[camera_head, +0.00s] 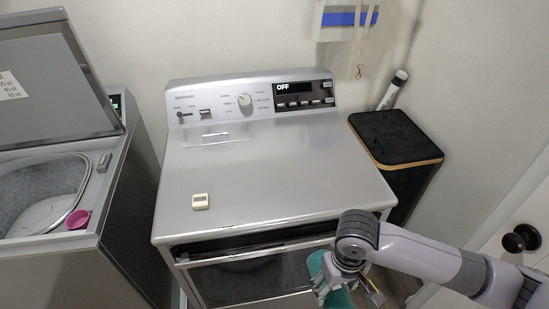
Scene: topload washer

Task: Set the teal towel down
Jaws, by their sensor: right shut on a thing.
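The teal towel (338,297) hangs at the bottom of the head view, in front of the silver dryer-like machine (270,180). My right gripper (325,285) is shut on the towel, just below the machine's front top edge. The arm hides part of the towel, and its lower end is cut off by the picture's edge. My left gripper is not in view.
A black hamper (395,137) stands at right, near a door knob (521,238).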

